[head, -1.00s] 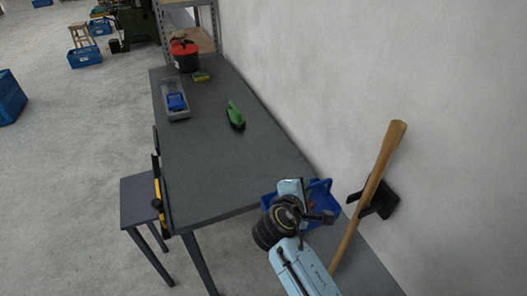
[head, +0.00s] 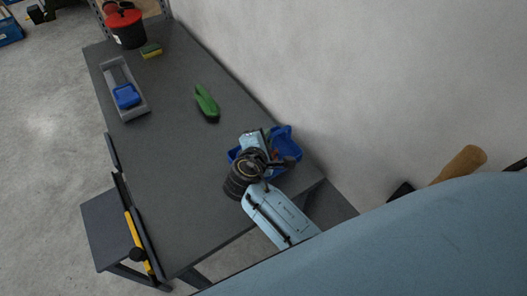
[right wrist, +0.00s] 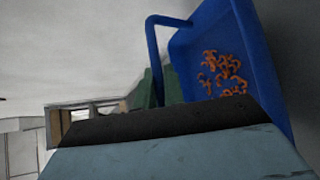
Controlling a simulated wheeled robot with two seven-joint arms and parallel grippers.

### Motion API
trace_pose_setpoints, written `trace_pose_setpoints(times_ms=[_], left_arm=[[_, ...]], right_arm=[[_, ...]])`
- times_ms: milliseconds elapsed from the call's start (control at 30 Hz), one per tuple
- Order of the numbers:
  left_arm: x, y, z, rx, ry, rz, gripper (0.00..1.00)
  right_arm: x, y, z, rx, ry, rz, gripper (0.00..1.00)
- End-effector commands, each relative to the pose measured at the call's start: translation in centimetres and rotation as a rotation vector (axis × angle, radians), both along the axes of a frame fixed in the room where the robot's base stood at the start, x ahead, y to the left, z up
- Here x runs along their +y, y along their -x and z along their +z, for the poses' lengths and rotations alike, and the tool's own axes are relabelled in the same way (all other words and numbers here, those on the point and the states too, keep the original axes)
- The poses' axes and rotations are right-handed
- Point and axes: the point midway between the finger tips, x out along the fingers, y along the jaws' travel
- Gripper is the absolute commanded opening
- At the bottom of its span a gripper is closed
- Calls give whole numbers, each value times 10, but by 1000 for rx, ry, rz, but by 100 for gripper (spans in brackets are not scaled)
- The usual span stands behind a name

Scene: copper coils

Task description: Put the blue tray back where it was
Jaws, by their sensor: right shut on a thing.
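The blue tray (head: 288,141) is at the near right corner of the grey table, close to the wall. My right gripper (head: 270,158) is shut on it and hides part of it. I cannot tell whether the tray touches the tabletop. In the right wrist view the tray (right wrist: 200,42) looks tilted, with its blue handle beside the gripper and several orange copper coils (right wrist: 224,74) inside. My left gripper is not in view.
The table (head: 190,160) is clear in its middle. A green brush (head: 206,101), a grey bin (head: 140,105) with a blue item, a sponge (head: 151,51) and a red-lidded bucket (head: 126,28) stand farther back. A stool (head: 105,230) is at left. A wooden handle (head: 460,163) is by the wall.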

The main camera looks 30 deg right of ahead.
Motion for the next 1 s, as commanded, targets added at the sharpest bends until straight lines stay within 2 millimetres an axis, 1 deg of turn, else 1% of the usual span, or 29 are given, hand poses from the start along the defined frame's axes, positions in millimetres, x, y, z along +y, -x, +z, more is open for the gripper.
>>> trace_pose_setpoints(times_ms=[33,167,300,400,533,700,800,833,967,1000], left_arm=[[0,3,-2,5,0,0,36],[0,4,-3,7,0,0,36],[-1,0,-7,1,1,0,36],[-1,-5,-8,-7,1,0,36],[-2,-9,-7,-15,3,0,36],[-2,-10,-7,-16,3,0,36],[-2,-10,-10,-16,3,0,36],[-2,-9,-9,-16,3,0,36],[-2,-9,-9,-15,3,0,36],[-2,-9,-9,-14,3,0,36]], right_arm=[[0,-1,-7,0,3,1,0],[0,-1,-18,-2,1,1,0],[0,-1,-38,0,3,2,0],[0,-1,-50,-1,2,1,0],[0,-1,-52,-3,1,1,0],[0,-1,-52,-3,1,1,0],[0,-1,-55,-2,0,0,0],[0,0,-55,-1,0,0,13],[0,-1,-55,-1,0,0,30],[0,-1,-55,-1,0,0,32]])
